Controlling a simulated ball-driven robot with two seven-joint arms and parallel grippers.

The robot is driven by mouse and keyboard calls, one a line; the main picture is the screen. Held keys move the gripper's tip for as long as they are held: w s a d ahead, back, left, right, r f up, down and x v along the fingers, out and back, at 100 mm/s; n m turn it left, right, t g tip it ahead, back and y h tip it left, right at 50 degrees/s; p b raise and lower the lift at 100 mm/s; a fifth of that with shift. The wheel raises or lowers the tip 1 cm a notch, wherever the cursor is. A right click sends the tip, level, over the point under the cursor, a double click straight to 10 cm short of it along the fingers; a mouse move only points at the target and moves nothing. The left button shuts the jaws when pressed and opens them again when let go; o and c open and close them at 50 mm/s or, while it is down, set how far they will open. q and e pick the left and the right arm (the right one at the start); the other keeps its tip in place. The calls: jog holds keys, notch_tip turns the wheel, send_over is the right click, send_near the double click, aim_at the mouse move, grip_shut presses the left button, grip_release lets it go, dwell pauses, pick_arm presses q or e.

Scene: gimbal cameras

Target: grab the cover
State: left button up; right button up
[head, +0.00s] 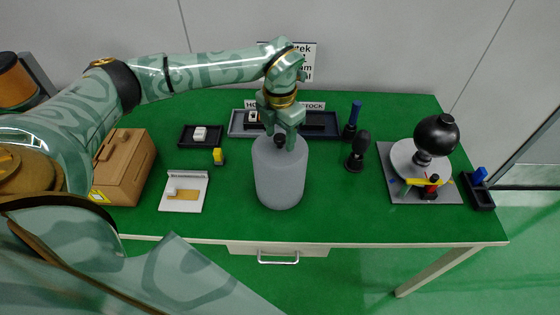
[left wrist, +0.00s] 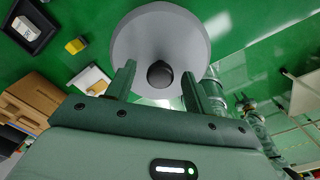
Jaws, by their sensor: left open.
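The cover is a grey, domed cylinder (head: 280,178) with a small black knob (head: 280,139) on top. It stands upright on the green table, near the middle of its front part. My left gripper (head: 282,142) is directly above it, pointing down, with its fingers on either side of the knob. In the left wrist view the cover (left wrist: 135,50) shows from above, and the knob (left wrist: 159,74) lies between the two open fingers of the left gripper (left wrist: 158,80). What is under the cover is hidden.
A cardboard box (head: 124,167) is at the left, near a white tray (head: 184,205) and a yellow block (head: 218,156). Black trays (head: 240,122) line the back. A grey plate with a black ball (head: 437,135) stands at the right.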

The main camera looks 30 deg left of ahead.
pick_arm(q)
grip_shut()
